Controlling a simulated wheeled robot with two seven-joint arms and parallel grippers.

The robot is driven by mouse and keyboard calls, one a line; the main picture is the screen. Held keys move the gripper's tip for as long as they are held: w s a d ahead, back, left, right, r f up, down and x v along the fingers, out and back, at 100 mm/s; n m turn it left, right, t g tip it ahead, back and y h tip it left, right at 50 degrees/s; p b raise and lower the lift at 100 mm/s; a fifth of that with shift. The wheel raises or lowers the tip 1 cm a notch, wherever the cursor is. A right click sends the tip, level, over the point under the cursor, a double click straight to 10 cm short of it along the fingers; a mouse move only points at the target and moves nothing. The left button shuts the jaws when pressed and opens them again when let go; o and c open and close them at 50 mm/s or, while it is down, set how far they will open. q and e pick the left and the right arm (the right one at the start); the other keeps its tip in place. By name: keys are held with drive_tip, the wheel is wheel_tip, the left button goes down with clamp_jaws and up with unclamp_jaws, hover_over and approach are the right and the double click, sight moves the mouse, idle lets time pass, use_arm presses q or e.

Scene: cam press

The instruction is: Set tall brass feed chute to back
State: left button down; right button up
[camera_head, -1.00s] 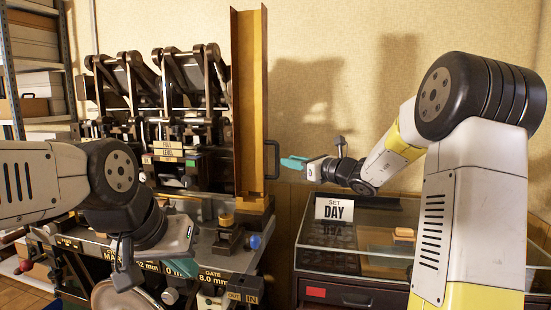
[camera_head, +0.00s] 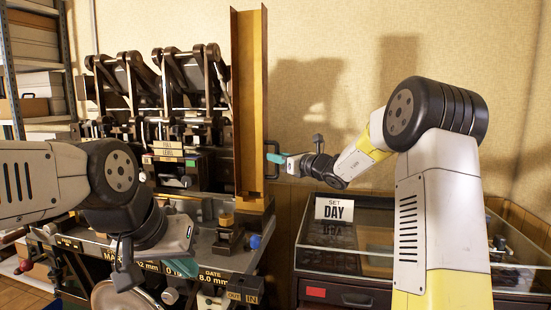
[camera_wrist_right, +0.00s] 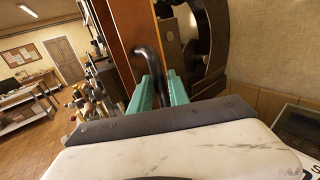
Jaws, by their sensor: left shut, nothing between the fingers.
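The tall brass feed chute (camera_head: 249,100) stands upright at the right end of the dark machine. A black bar handle shows in the right wrist view (camera_wrist_right: 150,60), on the chute's side. My right gripper (camera_head: 274,162) is at this handle, its teal fingers pointing left. In the right wrist view its fingers (camera_wrist_right: 162,90) are apart, with the handle's lower part between them. I see no clear grip on it. My left gripper (camera_head: 184,266) is shut and empty, low over the machine's front deck, with its fingers mostly hidden by the wrist.
The machine's linkages (camera_head: 165,80) rise left of the chute. A blue knob (camera_head: 254,242) sits near the chute's foot. The wall is close behind.

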clamp_jaws()
idle(1.2)
